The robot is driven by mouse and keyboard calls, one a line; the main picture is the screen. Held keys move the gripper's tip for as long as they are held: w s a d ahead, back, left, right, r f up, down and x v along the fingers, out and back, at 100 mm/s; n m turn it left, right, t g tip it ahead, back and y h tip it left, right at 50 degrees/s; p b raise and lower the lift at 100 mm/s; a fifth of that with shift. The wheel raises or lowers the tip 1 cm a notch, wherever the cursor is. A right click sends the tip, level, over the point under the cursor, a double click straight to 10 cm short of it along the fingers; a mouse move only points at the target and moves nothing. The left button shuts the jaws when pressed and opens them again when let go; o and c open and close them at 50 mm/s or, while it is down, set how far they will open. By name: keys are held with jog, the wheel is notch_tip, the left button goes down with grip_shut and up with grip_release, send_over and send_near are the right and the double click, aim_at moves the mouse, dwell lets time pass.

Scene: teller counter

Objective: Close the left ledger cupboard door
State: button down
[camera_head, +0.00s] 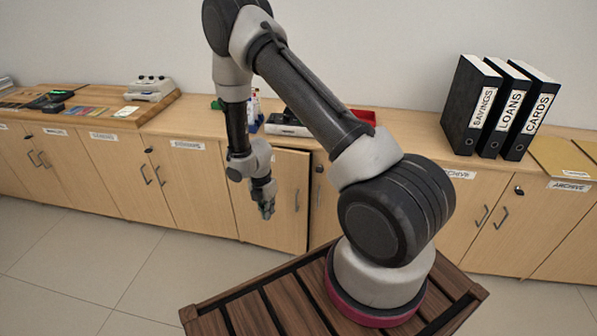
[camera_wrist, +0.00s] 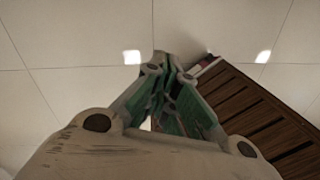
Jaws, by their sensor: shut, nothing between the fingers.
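The left ledger cupboard door (camera_head: 286,208) is a light wood panel below the counter, behind my gripper in the head view. Its upright handle (camera_head: 297,200) is near its right edge. A dark gap shows along its top and right edges, so it appears slightly ajar. My arm hides part of the cupboard front and any label above the door. My gripper (camera_head: 267,211) points down in front of the door's left part, shut and empty; I cannot tell if it touches the door. In the wrist view the fingers (camera_wrist: 165,62) are together above floor tiles.
The wooden counter (camera_head: 200,117) runs along the wall. Black binders (camera_head: 470,105) stand on it at the right; a white device (camera_head: 150,88) stands at the left. Other cupboard doors (camera_head: 191,189) look shut. Tiled floor (camera_head: 80,262) in front is clear.

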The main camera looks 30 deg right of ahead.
jog(key=a+f+m+t+y, duration=0.1)
jog(key=a+f+m+t, duration=0.35)
jog(key=f, duration=0.75)
jog(key=m+t+h, duration=0.8)
jog(key=m+h, duration=0.4)
jog(key=h, duration=0.1)
send_near(302, 170)
jog(key=x, duration=0.7)
jog(key=shift+w, duration=0.1)
